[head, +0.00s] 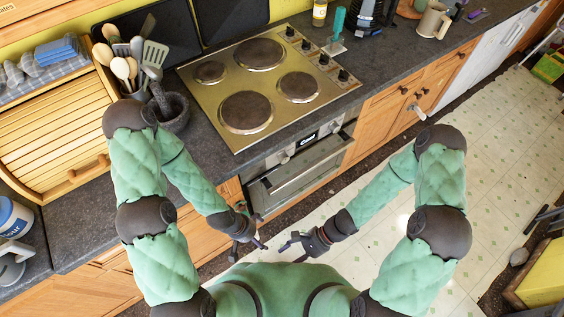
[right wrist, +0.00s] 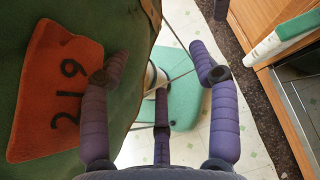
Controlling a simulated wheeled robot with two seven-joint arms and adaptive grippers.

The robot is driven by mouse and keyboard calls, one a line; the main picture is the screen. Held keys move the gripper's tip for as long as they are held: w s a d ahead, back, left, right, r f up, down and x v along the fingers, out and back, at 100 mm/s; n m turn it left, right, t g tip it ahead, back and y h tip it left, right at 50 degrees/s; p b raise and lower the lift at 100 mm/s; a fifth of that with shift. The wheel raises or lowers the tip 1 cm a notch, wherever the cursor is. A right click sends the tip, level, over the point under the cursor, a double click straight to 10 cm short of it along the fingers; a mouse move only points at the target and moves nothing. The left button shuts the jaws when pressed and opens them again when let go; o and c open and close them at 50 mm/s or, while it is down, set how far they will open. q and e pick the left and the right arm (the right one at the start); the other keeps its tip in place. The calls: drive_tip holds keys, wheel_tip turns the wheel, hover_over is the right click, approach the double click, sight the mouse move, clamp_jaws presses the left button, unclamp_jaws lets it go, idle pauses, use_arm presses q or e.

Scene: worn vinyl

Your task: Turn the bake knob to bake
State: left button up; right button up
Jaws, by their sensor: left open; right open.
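The oven (head: 300,166) is built in under the counter, below the hob, with its glass door shut. Its front panel has a small dark display (head: 306,139) with a knob (head: 284,158) to the left and another knob (head: 335,125) to the right. I cannot read their markings or tell which is the bake knob. My left gripper (head: 248,250) is open and empty, low in front of the cabinets and below the oven in the picture. My right gripper (head: 292,249) is open and empty close beside it, apart from the oven. It also shows open in the right wrist view (right wrist: 158,62).
The hob (head: 273,80) has several burners and its own row of knobs (head: 323,60) along the right edge. A mortar (head: 170,111) and a utensil holder stand to its left. Wooden cabinets (head: 385,100) flank the oven. The tiled floor (head: 400,200) to the right is mostly clear.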

drive_tip(key=m+t+y, duration=0.1)
drive_tip(key=m+t, duration=1.5)
drive_tip(key=t, duration=0.3)
approach(286, 160)
drive_tip(key=b+x, duration=0.2)
drive_tip(key=x, duration=0.7)
drive_tip(key=shift+w+a+f, duration=0.1)
drive_tip(key=shift+w+a, duration=0.15)
drive_tip(key=shift+a, duration=0.1)
drive_tip(key=shift+c, duration=0.2)
drive_tip(key=c, duration=1.1)
drive_tip(key=shift+o, duration=0.2)
drive_tip(key=shift+w, duration=0.1)
